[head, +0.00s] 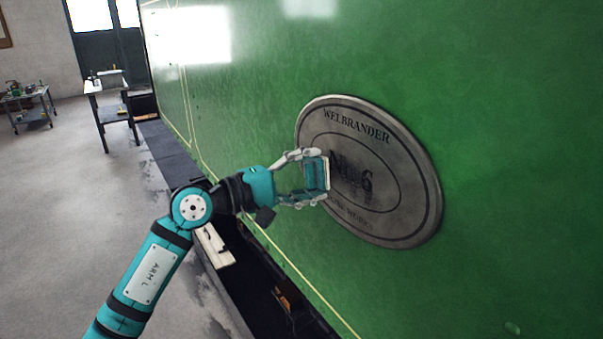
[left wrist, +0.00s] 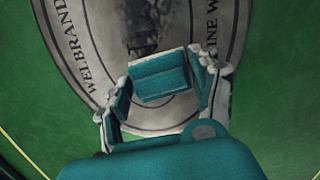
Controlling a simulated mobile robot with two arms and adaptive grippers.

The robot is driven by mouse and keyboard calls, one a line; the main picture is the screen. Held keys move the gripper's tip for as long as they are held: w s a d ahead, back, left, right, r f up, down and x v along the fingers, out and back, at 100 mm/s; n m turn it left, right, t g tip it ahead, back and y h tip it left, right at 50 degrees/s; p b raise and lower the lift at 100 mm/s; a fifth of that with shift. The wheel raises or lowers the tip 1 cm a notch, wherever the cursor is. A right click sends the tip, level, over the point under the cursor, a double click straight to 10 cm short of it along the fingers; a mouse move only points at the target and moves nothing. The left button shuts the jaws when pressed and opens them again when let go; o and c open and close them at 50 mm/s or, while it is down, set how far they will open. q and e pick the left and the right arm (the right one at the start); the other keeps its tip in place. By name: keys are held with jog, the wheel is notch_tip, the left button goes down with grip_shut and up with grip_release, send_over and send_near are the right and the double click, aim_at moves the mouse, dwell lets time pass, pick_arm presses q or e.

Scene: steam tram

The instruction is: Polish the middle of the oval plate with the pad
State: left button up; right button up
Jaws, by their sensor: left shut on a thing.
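The oval plate (head: 411,205) is grey metal, fixed to the green side panel, with raised lettering and a number in its middle. Dark smudges cover the middle around the number. My left gripper (head: 312,178) is shut on the pad (head: 318,175), a teal block with a pale face, at the left part of the plate. The left wrist view shows the pad (left wrist: 161,76) between both fingers, in front of the plate (left wrist: 80,42), with dark smudging just beyond it. Whether the pad touches the plate I cannot tell. My right gripper is in neither view.
The green panel (head: 240,90) runs along my right side. A dark trench (head: 262,272) lies along its foot, with a pale box-like thing (head: 215,245) at its edge. A small table (head: 108,86) and a trolley (head: 30,105) stand far back left. The floor at left is clear.

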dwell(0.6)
pick_arm(q)
jog(key=shift+w+d, duration=0.1)
jog(key=shift+d, duration=0.05)
jog(key=shift+w+d+b, duration=0.35)
jog(key=shift+w+d, duration=0.05)
jog(key=shift+d, duration=0.15)
jog(key=shift+s+d, duration=0.1)
